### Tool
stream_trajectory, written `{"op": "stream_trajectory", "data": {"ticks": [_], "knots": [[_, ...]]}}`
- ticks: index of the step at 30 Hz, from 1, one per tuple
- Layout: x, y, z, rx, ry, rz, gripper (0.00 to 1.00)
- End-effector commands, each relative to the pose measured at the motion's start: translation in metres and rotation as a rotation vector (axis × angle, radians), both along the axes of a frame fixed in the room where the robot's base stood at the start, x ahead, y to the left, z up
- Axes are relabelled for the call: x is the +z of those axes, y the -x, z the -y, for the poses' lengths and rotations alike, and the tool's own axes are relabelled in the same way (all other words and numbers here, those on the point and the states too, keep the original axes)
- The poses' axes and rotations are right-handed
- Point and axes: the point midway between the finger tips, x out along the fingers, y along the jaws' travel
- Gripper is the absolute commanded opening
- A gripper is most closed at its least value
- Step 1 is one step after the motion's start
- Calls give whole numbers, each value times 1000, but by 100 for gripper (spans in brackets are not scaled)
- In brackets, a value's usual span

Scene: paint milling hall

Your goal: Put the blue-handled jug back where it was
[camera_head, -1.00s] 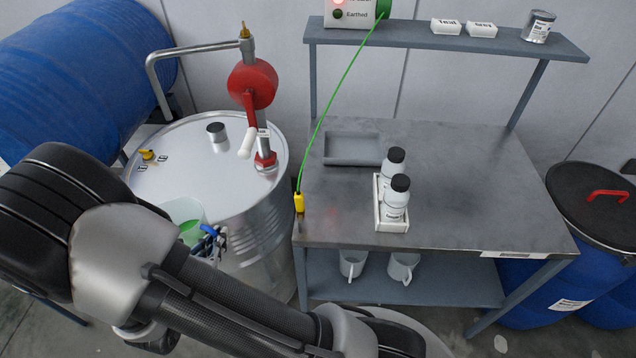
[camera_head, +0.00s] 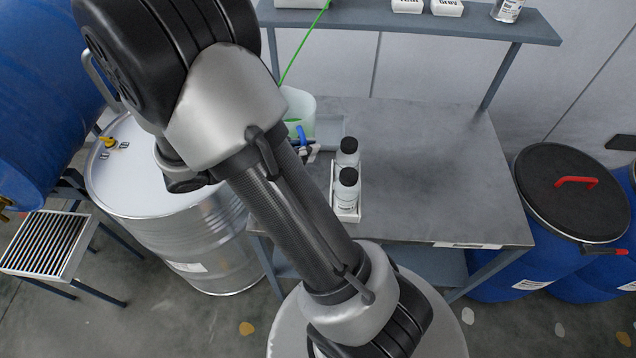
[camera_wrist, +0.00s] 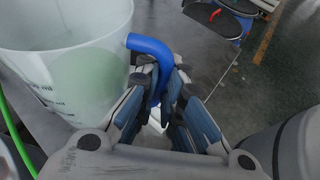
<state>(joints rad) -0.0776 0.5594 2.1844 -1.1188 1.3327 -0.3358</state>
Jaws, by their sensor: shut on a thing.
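The blue-handled jug (camera_head: 301,108) is translucent white with green inside. In the head view it is at the left rear of the steel bench top (camera_head: 430,165), partly hidden behind my arm. I cannot tell whether it hangs above the bench or touches it. My gripper (camera_head: 306,150) is shut on the blue handle. In the wrist view the jug (camera_wrist: 70,65) fills the upper left and looks roughly upright. Its blue handle (camera_wrist: 150,46) runs down between the fingers of my gripper (camera_wrist: 160,95).
A white holder (camera_head: 346,214) with two black-capped bottles (camera_head: 347,188) stands just right of the gripper. The bench's middle and right are clear. A silver drum (camera_head: 200,245) stands left, a blue drum with black lid (camera_head: 570,190) right. A shelf (camera_head: 410,22) overhangs the back.

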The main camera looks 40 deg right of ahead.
Motion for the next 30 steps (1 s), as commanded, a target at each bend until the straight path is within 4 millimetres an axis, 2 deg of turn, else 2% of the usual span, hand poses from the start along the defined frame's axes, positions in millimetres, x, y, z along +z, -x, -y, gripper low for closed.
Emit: {"op": "stream_trajectory", "data": {"ticks": [5,15,18,26,30], "knots": [[-33,0,0,3,1,-6,0],[-121,0,-1,2,1,-4,0],[-140,0,-1,2,3,-2,0],[-159,-1,-1,3,2,1,0],[-177,-1,-1,4,2,-2,0]]}}
